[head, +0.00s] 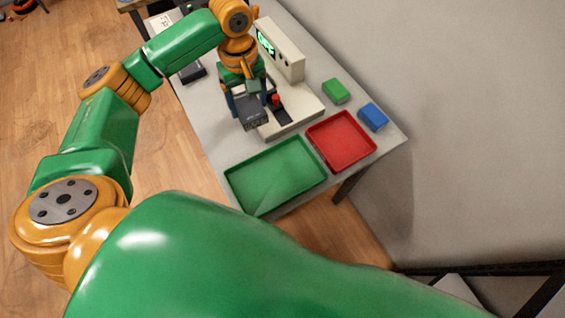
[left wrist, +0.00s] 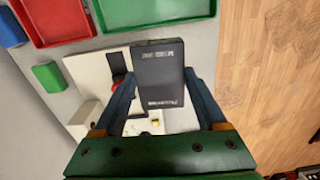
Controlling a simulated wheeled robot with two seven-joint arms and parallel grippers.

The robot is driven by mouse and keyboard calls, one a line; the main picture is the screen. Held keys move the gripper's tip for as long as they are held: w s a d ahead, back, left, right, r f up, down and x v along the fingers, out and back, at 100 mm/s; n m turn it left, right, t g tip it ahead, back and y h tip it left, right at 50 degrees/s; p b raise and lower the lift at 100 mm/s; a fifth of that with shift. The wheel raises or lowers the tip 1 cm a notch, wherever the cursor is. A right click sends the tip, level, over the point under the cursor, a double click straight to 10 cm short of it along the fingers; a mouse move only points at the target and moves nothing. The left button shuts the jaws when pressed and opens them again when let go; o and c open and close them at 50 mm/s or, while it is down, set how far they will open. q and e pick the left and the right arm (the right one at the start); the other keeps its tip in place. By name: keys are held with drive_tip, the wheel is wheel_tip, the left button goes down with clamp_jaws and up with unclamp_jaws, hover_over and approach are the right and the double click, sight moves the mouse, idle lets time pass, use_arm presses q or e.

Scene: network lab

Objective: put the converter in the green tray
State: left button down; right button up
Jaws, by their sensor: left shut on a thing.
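The converter is a dark grey box (head: 252,118) with pale printing; it also shows large in the left wrist view (left wrist: 160,75). My left gripper (head: 250,98) is shut on it, one blue-grey finger on each side. The gripper holds it over or beside the pale base of the test device; the height of the gap is hard to tell. The green tray (head: 275,172) lies empty at the near end of the table, and part of it shows at the top of the left wrist view (left wrist: 155,10). My right gripper is not in view.
A red tray (head: 340,139) lies beside the green tray, with a green block (head: 336,91) and a blue block (head: 373,117) behind. The pale test device (head: 280,52) has a lit green display. Another dark box (head: 191,72) lies farther back. A wall borders the table's right.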

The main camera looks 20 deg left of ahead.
use_arm(q)
drive_tip(key=shift+a+f+n, duration=0.15)
drive_tip(key=shift+f+n, duration=0.15)
drive_tip(key=shift+f, duration=0.2)
drive_tip(key=s+d+f, duration=0.1)
drive_tip(key=d+f, duration=0.3)
drive_tip(key=s+d+f+p, duration=0.1)
drive_tip(key=d+f, duration=0.3)
drive_tip(key=d, duration=0.1)
drive_tip(key=s+d+f, duration=0.1)
drive_tip(key=d+f, duration=0.3)
drive_tip(key=shift+s+d+f+p, duration=0.1)
drive_tip(key=shift+s+d+p, duration=0.1)
drive_tip(key=shift+p, duration=0.2)
drive_tip(key=shift+f, duration=0.35)
drive_tip(key=shift+f, duration=0.15)
unclamp_jaws()
wheel_tip(320, 180, up, 12)
drive_tip(key=p, duration=0.1)
drive_tip(key=shift+r, duration=0.2)
